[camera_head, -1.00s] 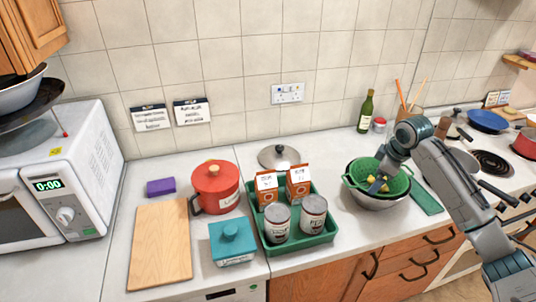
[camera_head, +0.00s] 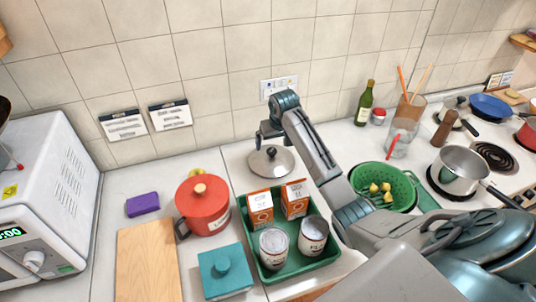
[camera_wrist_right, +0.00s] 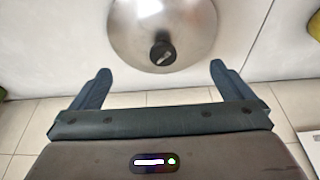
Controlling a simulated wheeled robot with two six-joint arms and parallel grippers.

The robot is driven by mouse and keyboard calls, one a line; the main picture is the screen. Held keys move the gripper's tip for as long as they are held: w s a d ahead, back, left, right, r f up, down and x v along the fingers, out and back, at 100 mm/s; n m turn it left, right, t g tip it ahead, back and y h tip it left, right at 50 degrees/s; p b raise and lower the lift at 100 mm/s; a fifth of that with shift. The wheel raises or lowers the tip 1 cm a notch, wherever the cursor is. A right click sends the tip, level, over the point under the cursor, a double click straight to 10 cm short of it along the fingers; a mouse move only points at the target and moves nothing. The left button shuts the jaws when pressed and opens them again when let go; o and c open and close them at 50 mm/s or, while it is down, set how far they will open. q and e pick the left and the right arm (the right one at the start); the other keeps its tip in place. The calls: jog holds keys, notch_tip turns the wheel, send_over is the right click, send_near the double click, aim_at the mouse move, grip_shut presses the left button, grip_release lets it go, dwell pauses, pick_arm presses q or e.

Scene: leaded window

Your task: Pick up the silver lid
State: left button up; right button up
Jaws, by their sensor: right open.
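The silver lid (camera_head: 262,165), a round shiny dome with a dark knob, lies on the white worktop behind the green tray. My right gripper (camera_head: 268,138) is above the lid, at its wall side, open and empty. In the right wrist view the lid (camera_wrist_right: 190,22) shows at the top, cut off by the frame edge. Its dark knob lies just beyond the open fingertips of the right gripper (camera_wrist_right: 160,68), between their lines and apart from them. My left gripper is not in view.
The green tray (camera_head: 258,270) holds two orange cartons and two cans in front of the lid. A red pot (camera_head: 203,212) stands to the left. A green colander (camera_head: 370,178) with yellow pieces stands to the right, beyond my forearm. The tiled wall (camera_head: 228,60) is close behind.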

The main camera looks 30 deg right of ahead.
aim_at(272, 151)
jog(key=shift+p+x, duration=0.35)
jog(key=shift+x, duration=0.8)
jog(key=p+x, duration=0.1)
jog(key=x, duration=0.1)
jog(key=p+x, duration=0.1)
jog(key=x, duration=0.1)
jog(key=shift+w+a, duration=0.15)
jog(key=shift+w, duration=0.25)
jog(key=shift+f+p, duration=0.2)
jog(key=shift+p, duration=0.1)
jog(key=shift+w+f, duration=0.1)
jog(key=shift+f, duration=0.15)
jog(key=shift+w+f, duration=0.1)
jog(key=shift+s, duration=0.25)
jog(key=c, duration=1.6)
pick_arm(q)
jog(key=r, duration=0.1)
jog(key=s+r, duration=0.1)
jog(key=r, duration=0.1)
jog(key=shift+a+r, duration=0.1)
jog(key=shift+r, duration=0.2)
pick_arm(e)
jog(key=c, duration=0.5)
